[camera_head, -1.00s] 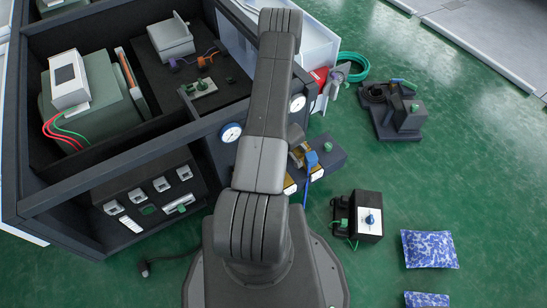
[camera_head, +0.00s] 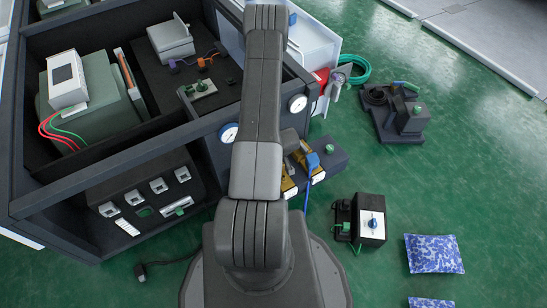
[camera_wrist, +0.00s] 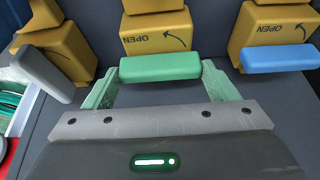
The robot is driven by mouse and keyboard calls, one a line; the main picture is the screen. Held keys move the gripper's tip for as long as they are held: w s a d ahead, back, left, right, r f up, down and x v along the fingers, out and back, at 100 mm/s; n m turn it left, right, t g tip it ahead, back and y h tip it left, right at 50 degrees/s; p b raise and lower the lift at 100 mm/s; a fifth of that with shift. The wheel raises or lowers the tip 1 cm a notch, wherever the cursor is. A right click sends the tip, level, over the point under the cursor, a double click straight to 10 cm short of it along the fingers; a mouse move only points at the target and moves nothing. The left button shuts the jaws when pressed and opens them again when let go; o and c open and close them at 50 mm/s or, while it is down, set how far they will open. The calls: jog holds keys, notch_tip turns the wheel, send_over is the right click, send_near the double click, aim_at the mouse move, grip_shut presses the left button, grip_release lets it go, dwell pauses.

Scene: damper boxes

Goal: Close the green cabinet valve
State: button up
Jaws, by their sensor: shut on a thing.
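The green valve handle (camera_wrist: 160,67) lies crosswise in the wrist view, below a yellow valve body (camera_wrist: 157,34) marked OPEN with a curved arrow. My gripper (camera_wrist: 160,82) is shut on this handle, with one finger at each end of it. In the head view my arm (camera_head: 262,110) reaches toward the top edge and hides the gripper and green handle.
In the wrist view a tilted grey handle (camera_wrist: 42,70) is close left of my gripper, and a blue handle (camera_wrist: 280,58) close right, each on a yellow body. An open dark cabinet (camera_head: 115,175) stands left of my arm.

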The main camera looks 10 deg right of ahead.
jog(key=o, duration=0.9)
jog(key=shift+o, duration=0.2)
jog(key=shift+r, duration=0.15)
jog(key=p+v, duration=0.3)
jog(key=v, duration=1)
jog(key=shift+r+p, duration=0.25)
jog(key=shift+p, duration=0.05)
jog(key=shift+s+f, duration=0.1)
jog(key=shift+f, duration=0.05)
jog(key=b+x, duration=0.3)
jog(key=x, duration=1)
jog(key=shift+f+b, duration=0.3)
jog(key=shift+b, duration=0.05)
